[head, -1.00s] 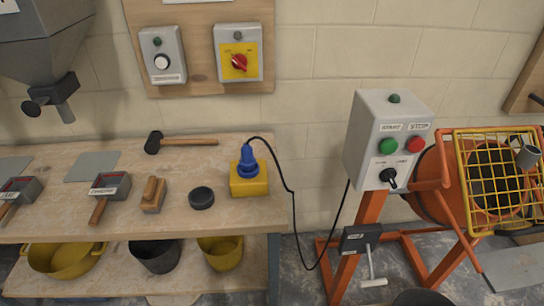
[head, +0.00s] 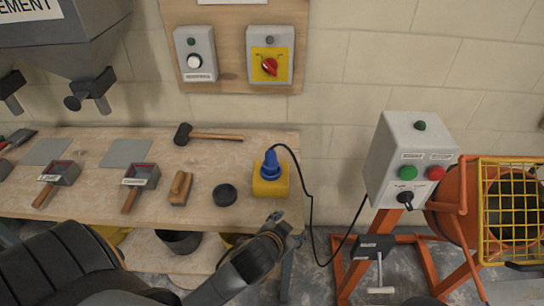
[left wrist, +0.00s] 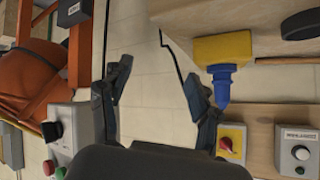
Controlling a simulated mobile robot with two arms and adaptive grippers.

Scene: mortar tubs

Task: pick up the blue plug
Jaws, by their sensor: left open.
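The blue plug (head: 270,164) stands upright on a yellow block (head: 270,188) near the right end of the workbench. A black cable runs from it down toward the orange machine. In the left wrist view the plug (left wrist: 221,86) shows to the right of the fingers, not between them, with the yellow block (left wrist: 222,48) above it. My left gripper (head: 279,224) is by the bench's front right corner, in front of the block and apart from the plug. Its fingers are spread and empty in the left wrist view (left wrist: 158,80). My right gripper is not in view.
A black puck (head: 225,195), a wooden float (head: 180,187) and a mallet (head: 210,135) lie on the bench left of the plug. A grey control box (head: 410,160) on an orange stand (head: 352,268) is to the right. Switches hang on the wall board (head: 232,82) behind.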

